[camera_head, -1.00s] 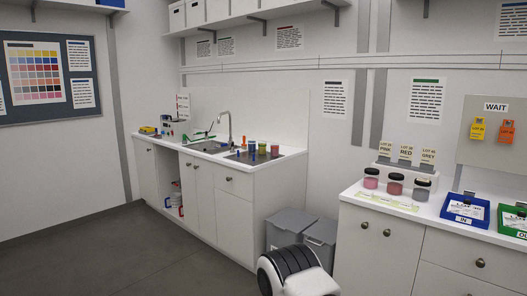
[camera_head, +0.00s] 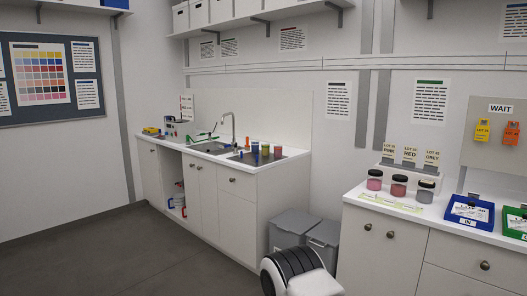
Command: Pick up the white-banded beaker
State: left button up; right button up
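Several small coloured vessels stand by the sink on the far counter. I make out an orange one (camera_head: 247,143), a blue one (camera_head: 255,147), a green one (camera_head: 265,149) and a pink one (camera_head: 278,152). They are too small and far to tell whether any has a white band, so I cannot pick out the white-banded beaker. Neither of my grippers shows; only a white and black part, probably of my own arm, is at the bottom.
The sink counter (camera_head: 285,160) runs along the back wall. Grey bins (camera_head: 290,225) stand beside it. The nearer counter at right holds lidded jars (camera_head: 398,186), a blue tray (camera_head: 468,224) and a green tray (camera_head: 515,232). The floor (camera_head: 130,250) at left is clear.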

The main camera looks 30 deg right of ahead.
aim_at(255, 145)
jog(key=i+l+z, duration=0.2)
jog(key=i, duration=0.75)
jog(key=i+z, duration=0.2)
jog(key=i, duration=0.75)
jog(key=i+j+z, duration=0.2)
jog(key=i, duration=0.8)
